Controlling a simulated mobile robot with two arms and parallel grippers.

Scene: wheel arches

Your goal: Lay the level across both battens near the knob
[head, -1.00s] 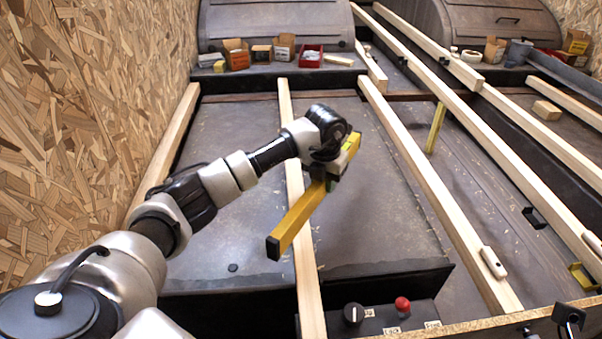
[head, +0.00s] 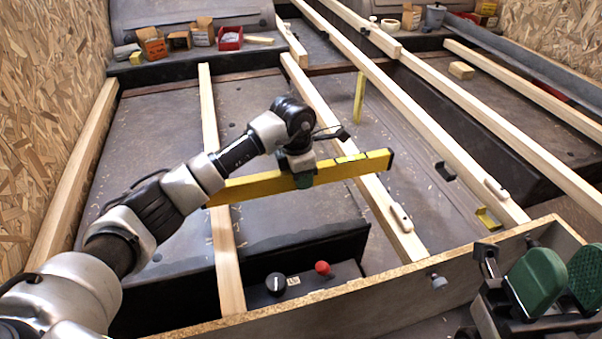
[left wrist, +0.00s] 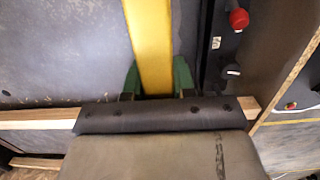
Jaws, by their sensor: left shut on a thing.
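My left gripper (head: 303,178) is shut on the yellow level (head: 255,187) near its middle. In the left wrist view the level (left wrist: 148,40) runs between the green fingers (left wrist: 156,80). The level points crosswise, its left end over the left batten (head: 222,240) and its right part over the right batten (head: 330,122). I cannot tell whether it touches either batten. The black knob (head: 276,284) sits on a dark panel nearer the front, beside a red button (head: 322,268). My right gripper (head: 562,275) is open and empty at the lower right, its green fingers apart.
A chipboard-edged front board (head: 400,280) crosses in front of the panel. A white-handled object (head: 401,217) sits on the right batten. A yellow upright piece (head: 359,98) stands behind the level. Small boxes (head: 151,43) and a red tray (head: 230,38) stand at the back.

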